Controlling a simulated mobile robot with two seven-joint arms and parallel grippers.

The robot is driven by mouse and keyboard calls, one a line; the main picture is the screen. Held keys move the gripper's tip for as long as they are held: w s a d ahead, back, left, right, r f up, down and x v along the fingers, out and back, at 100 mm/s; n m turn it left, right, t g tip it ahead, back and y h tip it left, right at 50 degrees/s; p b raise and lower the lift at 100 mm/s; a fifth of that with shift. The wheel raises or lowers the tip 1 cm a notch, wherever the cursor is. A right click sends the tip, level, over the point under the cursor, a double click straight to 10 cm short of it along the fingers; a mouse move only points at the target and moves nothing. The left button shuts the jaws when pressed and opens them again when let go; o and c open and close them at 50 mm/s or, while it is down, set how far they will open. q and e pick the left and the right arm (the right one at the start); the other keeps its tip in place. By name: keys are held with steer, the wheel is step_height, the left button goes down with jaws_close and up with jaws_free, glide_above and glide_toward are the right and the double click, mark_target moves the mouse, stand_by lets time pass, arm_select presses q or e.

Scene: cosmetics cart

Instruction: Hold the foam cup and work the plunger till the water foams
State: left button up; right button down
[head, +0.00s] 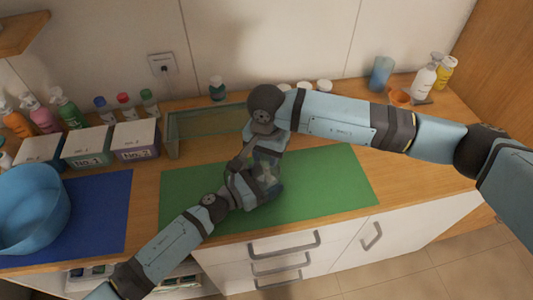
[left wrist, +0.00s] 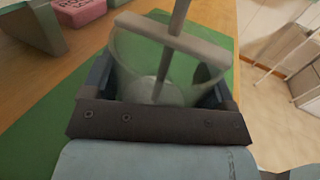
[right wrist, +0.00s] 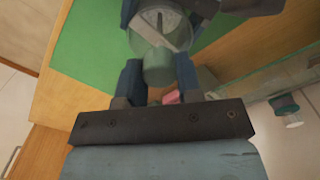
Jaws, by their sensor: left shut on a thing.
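The clear foam cup (left wrist: 150,75) stands between the fingers of my left gripper (left wrist: 155,90), which is shut on it. A grey plunger rod (left wrist: 172,45) goes down into the cup through a pale crossbar over its top. In the right wrist view the plunger's green knob (right wrist: 158,66) lies between the fingers of my right gripper (right wrist: 158,82), above the cup (right wrist: 165,22). These fingers are apart, with the knob filling most of the gap; I cannot tell whether they grip it. In the head view my arms mostly hide the cup above the green mat (head: 330,180).
A blue bowl (head: 30,210) sits on the blue mat (head: 105,215) at left, near numbered boxes (head: 135,140) and several bottles. A greenish clear tray (head: 205,125) stands behind my grippers. A blue cup (head: 381,74) and bottles (head: 424,78) stand at the back right. The green mat's right part is clear.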

mark_target(266, 156)
steer(key=shift+f, duration=1.05)
steer(key=c, duration=0.8)
jaws_free()
step_height(266, 156, up, 12)
steer(key=shift+r, duration=0.1)
